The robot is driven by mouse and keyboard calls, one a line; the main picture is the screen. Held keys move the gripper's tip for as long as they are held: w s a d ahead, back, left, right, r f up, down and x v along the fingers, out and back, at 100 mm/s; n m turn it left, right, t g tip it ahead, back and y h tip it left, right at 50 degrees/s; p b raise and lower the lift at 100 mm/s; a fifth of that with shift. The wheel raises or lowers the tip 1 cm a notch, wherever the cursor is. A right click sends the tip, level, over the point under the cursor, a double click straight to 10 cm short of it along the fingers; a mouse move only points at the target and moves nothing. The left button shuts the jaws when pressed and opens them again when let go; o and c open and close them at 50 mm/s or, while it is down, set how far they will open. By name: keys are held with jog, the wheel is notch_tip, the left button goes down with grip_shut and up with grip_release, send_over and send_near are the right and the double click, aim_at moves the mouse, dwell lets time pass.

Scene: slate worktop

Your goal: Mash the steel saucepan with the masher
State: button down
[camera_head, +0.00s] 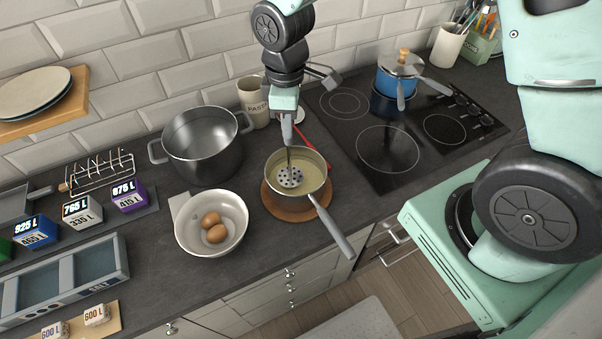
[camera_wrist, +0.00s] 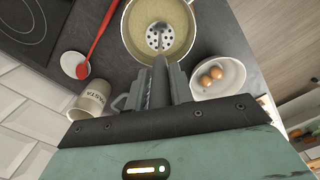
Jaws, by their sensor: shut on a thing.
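The steel saucepan (camera_head: 327,217) stands on a round wooden board (camera_head: 287,212), its long handle pointing toward the front right. It holds a pale yellowish content. The masher (camera_head: 290,177) is upright, with its round perforated head inside the saucepan, at or near the content's surface. My gripper (camera_head: 287,128) is above the saucepan and shut on the masher's upper part. In the wrist view my gripper (camera_wrist: 159,80) points at the saucepan (camera_wrist: 187,45), and the masher's perforated head (camera_wrist: 159,38) shows beyond the fingertips. The masher's grip is mostly hidden by the fingers.
A white bowl with eggs (camera_head: 211,245) stands left of the saucepan, and a dark pot (camera_head: 201,150) behind it. A pasta mug (camera_head: 252,97), a red utensil (camera_wrist: 97,38) and the hob (camera_head: 388,148) are close by. A blue pot (camera_head: 399,87) stands on the hob.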

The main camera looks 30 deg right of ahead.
notch_tip(320, 180, up, 8)
jog(key=p, duration=0.6)
jog(key=shift+f, duration=0.25)
dwell(0.4)
